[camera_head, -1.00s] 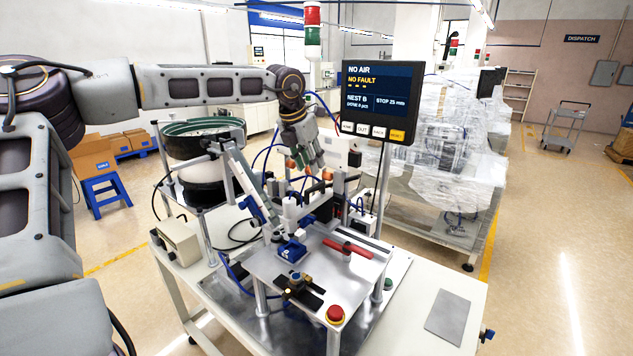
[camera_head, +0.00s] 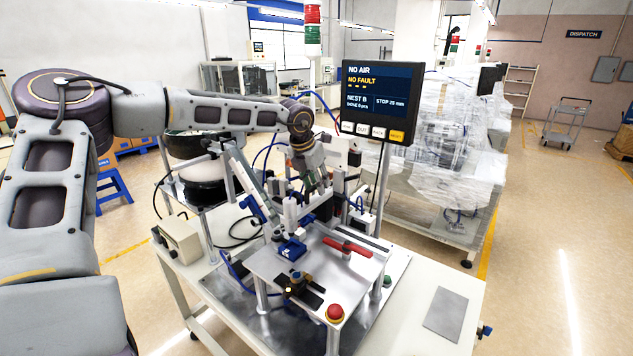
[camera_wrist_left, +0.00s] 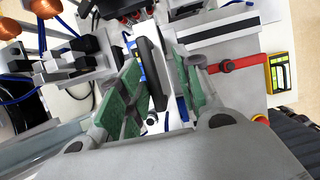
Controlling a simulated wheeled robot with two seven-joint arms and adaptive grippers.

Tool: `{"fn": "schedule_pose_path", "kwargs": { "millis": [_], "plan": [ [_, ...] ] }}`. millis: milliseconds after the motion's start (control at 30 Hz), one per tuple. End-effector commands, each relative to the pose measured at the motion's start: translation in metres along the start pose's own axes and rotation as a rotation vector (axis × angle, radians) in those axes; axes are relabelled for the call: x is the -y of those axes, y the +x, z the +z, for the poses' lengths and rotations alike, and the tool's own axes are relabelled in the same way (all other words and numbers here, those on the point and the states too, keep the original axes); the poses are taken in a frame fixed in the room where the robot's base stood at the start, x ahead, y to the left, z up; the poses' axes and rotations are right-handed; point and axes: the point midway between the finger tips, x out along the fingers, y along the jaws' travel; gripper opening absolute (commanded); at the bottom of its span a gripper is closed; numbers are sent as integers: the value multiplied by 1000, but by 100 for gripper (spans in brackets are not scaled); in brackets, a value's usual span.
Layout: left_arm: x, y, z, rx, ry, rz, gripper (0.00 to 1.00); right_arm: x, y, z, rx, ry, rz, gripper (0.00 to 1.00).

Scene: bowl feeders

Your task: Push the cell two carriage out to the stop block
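My left gripper (camera_head: 312,184) points down over the back of the metal fixture plate (camera_head: 345,275). In the left wrist view its two green-padded fingers (camera_wrist_left: 158,95) are apart. A dark upright plate (camera_wrist_left: 151,66) stands between them, with a gap visible on at least one side; I cannot tell whether either pad touches it. It looks like part of the cell two carriage, but no label confirms this. In the head view the gripper and nearby parts hide most of that area. My right gripper is in neither view.
The screen (camera_head: 377,95) reads NO AIR, NO FAULT, NEST B and STOP 25 mm. A red clamp handle (camera_head: 347,247), blue block (camera_head: 292,248) and red stop button (camera_head: 335,312) sit on the fixture plate. Copper-coloured knobs (camera_wrist_left: 45,8) stand close to the left gripper.

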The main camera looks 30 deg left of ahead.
Motion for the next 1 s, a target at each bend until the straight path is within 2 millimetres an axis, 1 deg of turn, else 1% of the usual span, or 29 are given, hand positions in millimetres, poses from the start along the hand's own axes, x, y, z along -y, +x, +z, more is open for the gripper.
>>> {"fn": "schedule_pose_path", "kwargs": {
  "millis": [367, 633, 1000],
  "plan": [
    [0, 2, 0, 1, 0, 0, 34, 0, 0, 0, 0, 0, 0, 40],
    [0, 2, 0, 1, 0, 0, 0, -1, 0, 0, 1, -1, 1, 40],
    [0, 2, 0, 1, 0, 0, 0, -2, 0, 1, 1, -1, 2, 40]
  ]
}}
